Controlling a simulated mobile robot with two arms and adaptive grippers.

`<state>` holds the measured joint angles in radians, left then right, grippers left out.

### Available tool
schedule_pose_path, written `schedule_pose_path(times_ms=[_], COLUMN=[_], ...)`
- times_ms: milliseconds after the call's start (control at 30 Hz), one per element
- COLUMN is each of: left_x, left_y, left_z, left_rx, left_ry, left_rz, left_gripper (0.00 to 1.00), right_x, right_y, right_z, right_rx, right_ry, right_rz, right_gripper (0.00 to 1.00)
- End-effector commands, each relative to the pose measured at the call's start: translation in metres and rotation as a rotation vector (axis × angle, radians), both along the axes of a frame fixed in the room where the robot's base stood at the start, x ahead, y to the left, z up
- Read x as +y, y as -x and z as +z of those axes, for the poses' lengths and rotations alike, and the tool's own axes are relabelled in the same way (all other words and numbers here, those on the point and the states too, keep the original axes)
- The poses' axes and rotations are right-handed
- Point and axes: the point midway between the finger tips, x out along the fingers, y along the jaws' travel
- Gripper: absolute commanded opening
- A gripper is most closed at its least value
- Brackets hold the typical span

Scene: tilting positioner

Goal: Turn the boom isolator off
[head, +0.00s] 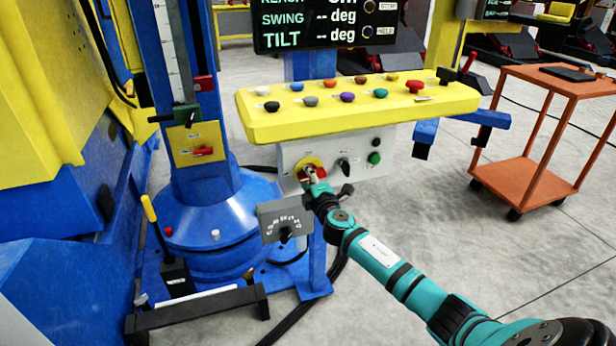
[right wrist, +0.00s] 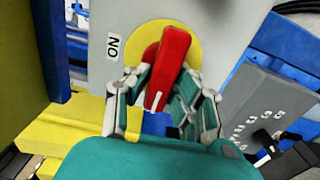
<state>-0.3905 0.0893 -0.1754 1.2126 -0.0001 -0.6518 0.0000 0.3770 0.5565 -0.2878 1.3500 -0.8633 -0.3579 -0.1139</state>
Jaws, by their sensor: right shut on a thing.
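A red rotary handle (right wrist: 170,62) sits on a yellow disc (right wrist: 194,38) on the front of a grey control box (head: 338,150). This looks like the isolator, though no name for it is readable. An "ON" label (right wrist: 113,46) is left of the disc in the right wrist view. My right gripper (head: 312,174) is shut on the handle, with fingers (right wrist: 160,98) on both of its sides. The handle stands slightly slanted in the right wrist view, with a white mark near its end. In the head view the gripper hides much of it. My left gripper is not in view.
A yellow console (head: 430,97) with several coloured knobs overhangs the box. A black selector (head: 343,163) and a green button (head: 374,158) are to the right. A grey plate with a knob (head: 286,213) is just below left. A red switch (head: 203,151) is on the blue column.

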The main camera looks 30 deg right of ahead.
Motion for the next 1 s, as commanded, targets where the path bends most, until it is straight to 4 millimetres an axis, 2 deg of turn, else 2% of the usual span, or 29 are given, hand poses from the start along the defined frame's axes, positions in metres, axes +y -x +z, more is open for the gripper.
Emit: schedule_pose_path(times_ms=[133, 167, 333, 667, 767, 1000], left_x=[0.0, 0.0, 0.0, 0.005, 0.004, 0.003], left_y=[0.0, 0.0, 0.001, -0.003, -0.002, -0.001], left_z=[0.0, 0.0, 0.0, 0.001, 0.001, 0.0], left_rx=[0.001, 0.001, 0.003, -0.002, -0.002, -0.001], left_ry=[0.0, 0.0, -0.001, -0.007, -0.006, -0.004], left_rz=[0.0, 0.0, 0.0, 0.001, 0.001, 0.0], left_gripper=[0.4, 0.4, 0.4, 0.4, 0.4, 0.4], right_x=[0.001, 0.001, 0.0, 0.001, 0.003, 0.016], right_y=[0.0, 0.0, 0.0, 0.004, 0.014, 0.063], right_z=[-0.002, -0.002, -0.002, -0.001, -0.002, -0.003], right_rx=[0.003, 0.003, 0.003, 0.001, 0.002, 0.005], right_ry=[0.005, 0.005, 0.003, 0.002, 0.004, 0.002], right_rz=[0.002, 0.002, 0.001, 0.001, 0.002, 0.003], right_gripper=[0.0, 0.21, 0.43, 0.44, 0.44, 0.44])
